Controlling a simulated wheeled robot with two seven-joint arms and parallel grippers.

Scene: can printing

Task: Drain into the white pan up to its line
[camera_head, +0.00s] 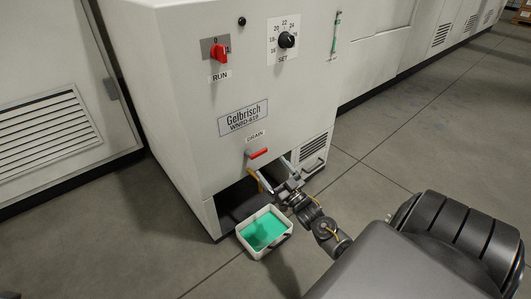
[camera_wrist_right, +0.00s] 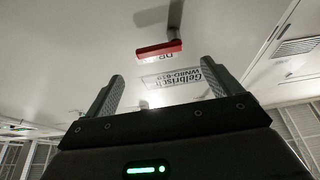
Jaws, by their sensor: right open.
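The white pan (camera_head: 274,248) sits on the floor, partly under the opening at the machine's base. Green liquid (camera_head: 262,231) covers its bottom; I cannot make out a line on its wall. The red drain handle (camera_head: 258,153) sits below the DRAIN label, lying roughly level; in the right wrist view the handle (camera_wrist_right: 159,49) is ahead of the fingertips. My right gripper (camera_head: 273,168) is open and empty, just below and apart from the handle; its two fingers also show in the right wrist view (camera_wrist_right: 163,70). My left gripper is out of view.
The machine (camera_head: 185,120) carries a red RUN switch (camera_head: 219,53), a black SET dial (camera_head: 287,40) and a green-marked gauge (camera_head: 335,37). Open floor (camera_head: 375,140) lies to the right.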

